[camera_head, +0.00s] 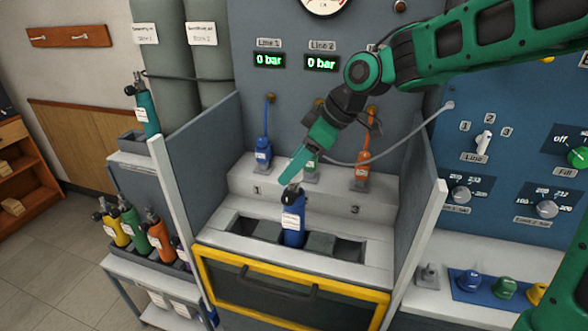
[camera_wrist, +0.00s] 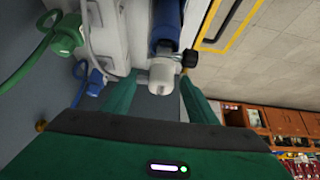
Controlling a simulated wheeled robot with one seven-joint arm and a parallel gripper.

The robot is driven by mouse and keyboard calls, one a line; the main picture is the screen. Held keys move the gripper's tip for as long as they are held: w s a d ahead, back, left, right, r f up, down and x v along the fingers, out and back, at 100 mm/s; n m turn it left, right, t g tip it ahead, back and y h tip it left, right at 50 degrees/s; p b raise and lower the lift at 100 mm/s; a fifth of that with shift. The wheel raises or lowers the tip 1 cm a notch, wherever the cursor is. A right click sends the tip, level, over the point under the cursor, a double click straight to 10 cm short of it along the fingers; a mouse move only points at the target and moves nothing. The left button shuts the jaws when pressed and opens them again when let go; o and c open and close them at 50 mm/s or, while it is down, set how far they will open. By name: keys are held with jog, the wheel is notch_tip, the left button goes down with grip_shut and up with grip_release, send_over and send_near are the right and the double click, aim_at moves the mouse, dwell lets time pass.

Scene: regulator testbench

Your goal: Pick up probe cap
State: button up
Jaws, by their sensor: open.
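No part is clearly marked as the probe cap, and I cannot tell which one it is. A blue cylinder (camera_head: 293,225) with a white label stands upright in the testbench well. A pale, rounded end piece (camera_wrist: 162,77) sits at the cylinder's top in the wrist view, with a small black knob (camera_wrist: 190,58) beside it. My gripper (camera_head: 290,182) is open, pointing down just above the cylinder's top. In the wrist view my gripper's fingers (camera_wrist: 158,88) lie on either side of the pale end piece. Contact cannot be told.
Blue (camera_head: 263,150) and orange (camera_head: 362,165) connectors hang on the step behind, with a green one partly hidden by my arm. Blue, green and yellow knob-like parts (camera_head: 505,287) sit on the right shelf. Side panels (camera_head: 425,225) wall the well. A yellow-framed drawer (camera_head: 290,290) is in front.

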jog(key=c, duration=1.3)
jog(key=shift+o, duration=0.2)
jog(key=shift+r, duration=0.15)
jog(key=shift+r, duration=0.55)
notch_tip(320, 180, up, 2)
jog(key=shift+r, duration=0.25)
jog(key=s+a+r, duration=0.7)
jog(key=s+a, duration=0.1)
jog(key=shift+s, duration=0.15)
